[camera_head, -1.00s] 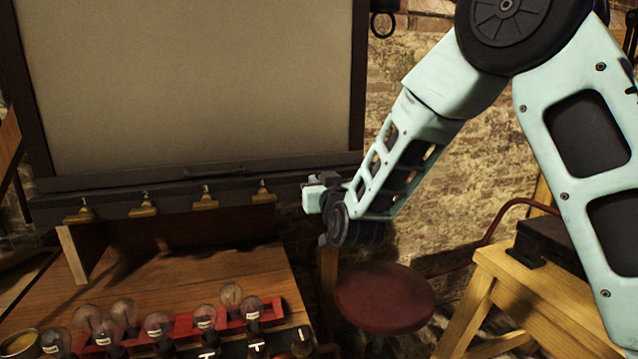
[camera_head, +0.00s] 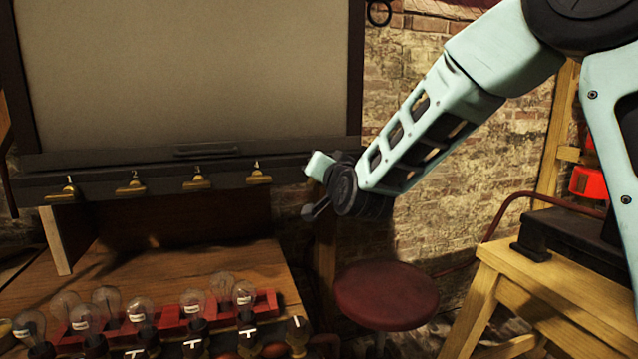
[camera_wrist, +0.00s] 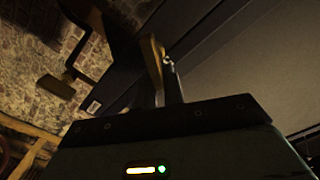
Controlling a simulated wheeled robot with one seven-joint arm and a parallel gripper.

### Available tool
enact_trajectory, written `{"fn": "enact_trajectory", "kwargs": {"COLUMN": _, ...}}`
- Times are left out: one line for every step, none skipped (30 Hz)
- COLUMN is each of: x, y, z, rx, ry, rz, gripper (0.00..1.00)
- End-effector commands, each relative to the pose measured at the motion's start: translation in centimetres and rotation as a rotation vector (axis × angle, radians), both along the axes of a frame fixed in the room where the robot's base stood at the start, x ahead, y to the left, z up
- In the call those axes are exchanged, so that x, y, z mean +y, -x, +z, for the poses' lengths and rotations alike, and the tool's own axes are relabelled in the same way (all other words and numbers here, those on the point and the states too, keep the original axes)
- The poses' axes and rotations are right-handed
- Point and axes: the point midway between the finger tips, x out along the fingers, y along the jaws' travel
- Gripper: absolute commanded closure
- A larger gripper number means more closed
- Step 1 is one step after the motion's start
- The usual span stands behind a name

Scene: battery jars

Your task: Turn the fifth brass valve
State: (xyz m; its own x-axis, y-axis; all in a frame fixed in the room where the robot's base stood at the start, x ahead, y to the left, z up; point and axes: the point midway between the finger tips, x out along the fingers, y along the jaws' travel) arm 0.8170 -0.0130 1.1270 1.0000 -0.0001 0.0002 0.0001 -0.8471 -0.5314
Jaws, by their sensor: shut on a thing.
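Several brass valves hang in a row on the dark rail below the big pale panel. Valves numbered 1 (camera_head: 62,194), 2 (camera_head: 131,187), 3 (camera_head: 197,183) and 4 (camera_head: 259,178) show in the head view, with nothing on them. My wrist covers the rail's right end, so the fifth valve cannot be made out there. In the wrist view, my gripper (camera_wrist: 165,75) is shut on a narrow brass piece (camera_wrist: 155,58), seemingly the fifth valve's handle.
Below the rail is a wooden bench (camera_head: 180,252) with several glass bulbs (camera_head: 140,310) and a red rack (camera_head: 262,300) at its front. A red round stool (camera_head: 386,295) stands right of it. A yellow wooden stand (camera_head: 500,270) bears a dark box.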

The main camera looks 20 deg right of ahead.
Motion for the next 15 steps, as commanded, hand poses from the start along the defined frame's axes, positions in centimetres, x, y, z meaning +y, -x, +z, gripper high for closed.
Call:
{"fn": "enact_trajectory", "kwargs": {"x": -0.2, "y": 0.0, "z": -0.69, "rx": -0.005, "ry": -0.044, "rz": -0.002, "gripper": 1.0}}
{"fn": "enact_trajectory", "kwargs": {"x": -0.26, "y": 0.0, "z": -0.77, "rx": -0.004, "ry": -0.072, "rz": -0.001, "gripper": 1.0}}
{"fn": "enact_trajectory", "kwargs": {"x": -0.31, "y": 0.02, "z": -0.81, "rx": -0.004, "ry": -0.11, "rz": -0.001, "gripper": 1.0}}
{"fn": "enact_trajectory", "kwargs": {"x": -0.34, "y": 0.03, "z": -0.86, "rx": -0.004, "ry": -0.138, "rz": 0.0, "gripper": 1.0}}
{"fn": "enact_trajectory", "kwargs": {"x": -0.39, "y": 0.03, "z": -0.92, "rx": -0.004, "ry": -0.167, "rz": 0.0, "gripper": 1.0}}
{"fn": "enact_trajectory", "kwargs": {"x": -0.47, "y": 0.02, "z": -0.99, "rx": -0.003, "ry": -0.205, "rz": -0.001, "gripper": 1.0}}
{"fn": "enact_trajectory", "kwargs": {"x": -0.53, "y": 0.01, "z": -1.03, "rx": -0.004, "ry": -0.234, "rz": -0.001, "gripper": 1.0}}
{"fn": "enact_trajectory", "kwargs": {"x": -0.62, "y": 0.01, "z": -1.05, "rx": -0.005, "ry": -0.262, "rz": -0.002, "gripper": 1.0}}
{"fn": "enact_trajectory", "kwargs": {"x": -0.68, "y": 0.01, "z": -1.17, "rx": -0.003, "ry": -0.3, "rz": -0.002, "gripper": 1.0}}
{"fn": "enact_trajectory", "kwargs": {"x": -0.73, "y": 0.01, "z": -1.25, "rx": -0.003, "ry": -0.329, "rz": -0.002, "gripper": 1.0}}
{"fn": "enact_trajectory", "kwargs": {"x": -0.75, "y": 0.02, "z": -1.29, "rx": -0.004, "ry": -0.357, "rz": -0.001, "gripper": 1.0}}
{"fn": "enact_trajectory", "kwargs": {"x": -0.77, "y": 0.03, "z": -1.35, "rx": -0.004, "ry": -0.395, "rz": 0.0, "gripper": 1.0}}
{"fn": "enact_trajectory", "kwargs": {"x": -0.8, "y": 0.02, "z": -1.4, "rx": -0.004, "ry": -0.424, "rz": 0.0, "gripper": 1.0}}
{"fn": "enact_trajectory", "kwargs": {"x": -0.83, "y": 0.01, "z": -1.48, "rx": -0.004, "ry": -0.452, "rz": 0.0, "gripper": 1.0}}
{"fn": "enact_trajectory", "kwargs": {"x": -0.89, "y": 0.02, "z": -1.59, "rx": -0.004, "ry": -0.49, "rz": 0.0, "gripper": 1.0}}
